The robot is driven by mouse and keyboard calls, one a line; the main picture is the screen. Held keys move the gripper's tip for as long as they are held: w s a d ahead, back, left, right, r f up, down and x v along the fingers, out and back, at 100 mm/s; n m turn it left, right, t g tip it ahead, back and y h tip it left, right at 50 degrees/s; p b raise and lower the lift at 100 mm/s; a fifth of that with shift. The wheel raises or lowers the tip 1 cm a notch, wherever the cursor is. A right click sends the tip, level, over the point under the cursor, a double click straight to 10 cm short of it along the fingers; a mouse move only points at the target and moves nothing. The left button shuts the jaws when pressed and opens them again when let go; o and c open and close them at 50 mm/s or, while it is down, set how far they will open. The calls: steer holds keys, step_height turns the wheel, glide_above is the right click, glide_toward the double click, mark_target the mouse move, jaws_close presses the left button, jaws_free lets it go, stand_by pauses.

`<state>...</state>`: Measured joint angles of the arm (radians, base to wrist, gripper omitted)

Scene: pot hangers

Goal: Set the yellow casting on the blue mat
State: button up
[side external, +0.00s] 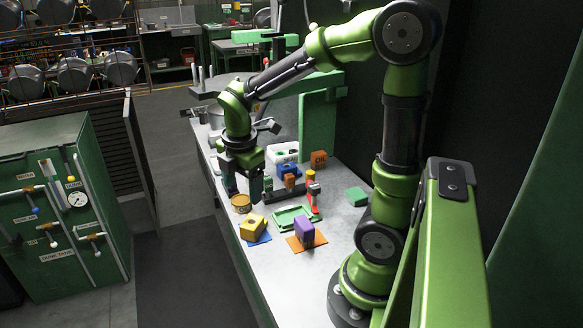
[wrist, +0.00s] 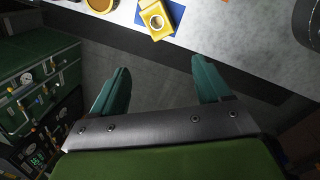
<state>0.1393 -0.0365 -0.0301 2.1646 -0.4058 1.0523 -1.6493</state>
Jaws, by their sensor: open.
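The yellow casting (side external: 252,226), a block with a round hole, rests on the blue mat (side external: 263,238) near the bench's front edge. It sits at an angle, and a part of the mat shows past it. The wrist view shows the casting (wrist: 151,25) over the blue mat (wrist: 177,12) at the top edge, with the casting's top cut off. My gripper (side external: 243,189) is open and empty, above and behind the casting in the side view. In the wrist view its fingers (wrist: 161,68) are spread apart over the floor, clear of the casting.
A tan round tin (side external: 241,203) stands behind the casting. A green tray (side external: 291,217), a red post (side external: 313,196) and several blocks stand farther back. The right front bench is bare.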

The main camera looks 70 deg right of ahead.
steer(key=s+a+r+m+t+y, duration=0.1)
steer(key=s+a+r+m+t, duration=0.2)
steer(key=m, duration=0.6)
steer(key=s+a+r+m+t+y, duration=0.2)
steer(key=s+a+r+m+t, duration=0.1)
steer(key=a+m, duration=0.4)
steer(key=shift+s+a+r+m, duration=0.25)
steer(key=shift+s+r+m, duration=0.45)
steer(key=shift+r+m, duration=0.6)
